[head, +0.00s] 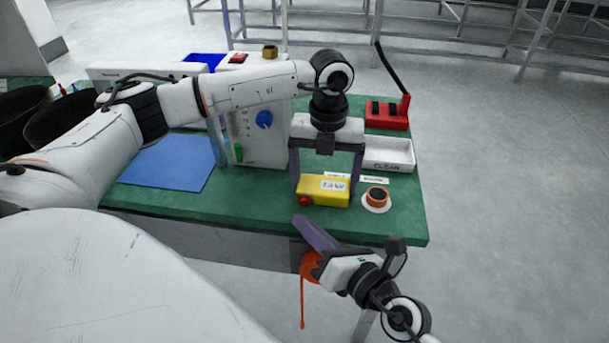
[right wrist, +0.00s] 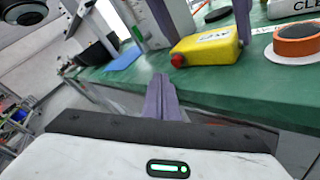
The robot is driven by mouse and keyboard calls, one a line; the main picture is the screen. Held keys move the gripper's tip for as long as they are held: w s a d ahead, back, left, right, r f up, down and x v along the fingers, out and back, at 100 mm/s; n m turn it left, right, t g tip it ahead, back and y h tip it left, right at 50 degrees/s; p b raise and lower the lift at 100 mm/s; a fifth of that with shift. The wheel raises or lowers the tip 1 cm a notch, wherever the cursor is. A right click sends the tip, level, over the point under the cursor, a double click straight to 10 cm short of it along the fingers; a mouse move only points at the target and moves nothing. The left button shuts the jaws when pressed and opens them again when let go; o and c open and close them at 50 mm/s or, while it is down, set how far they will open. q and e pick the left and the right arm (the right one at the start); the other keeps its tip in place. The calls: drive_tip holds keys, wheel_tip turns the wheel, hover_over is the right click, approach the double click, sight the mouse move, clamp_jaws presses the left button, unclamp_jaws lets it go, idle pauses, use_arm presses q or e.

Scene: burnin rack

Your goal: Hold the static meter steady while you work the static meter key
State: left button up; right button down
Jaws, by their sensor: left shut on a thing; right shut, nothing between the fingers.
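The static meter (head: 330,191) is a yellow box with a white label, lying on the green bench near its front edge. Its key is a red knob (head: 305,201) on the meter's left end. The right wrist view also shows the yellow meter (right wrist: 208,45) and the red key (right wrist: 178,60). My left gripper (head: 325,186) reaches down from above, its two purple fingers shut on the meter's two ends. My right gripper (head: 301,222) is shut and empty, in front of the bench edge, a little below and apart from the key. Its closed fingers show in the right wrist view (right wrist: 161,82).
A round orange and black item on a white disc (head: 376,198) stands right of the meter. Behind are a white tray (head: 390,154), a red stand (head: 388,115) and a grey unit with a blue knob (head: 258,135). A blue mat (head: 168,162) lies left. An orange thing hangs below the front edge.

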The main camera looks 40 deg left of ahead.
drive_tip(key=s+d, duration=0.2)
drive_tip(key=s, duration=0.1)
idle(0.8)
use_arm(q)
drive_tip(key=o, duration=1)
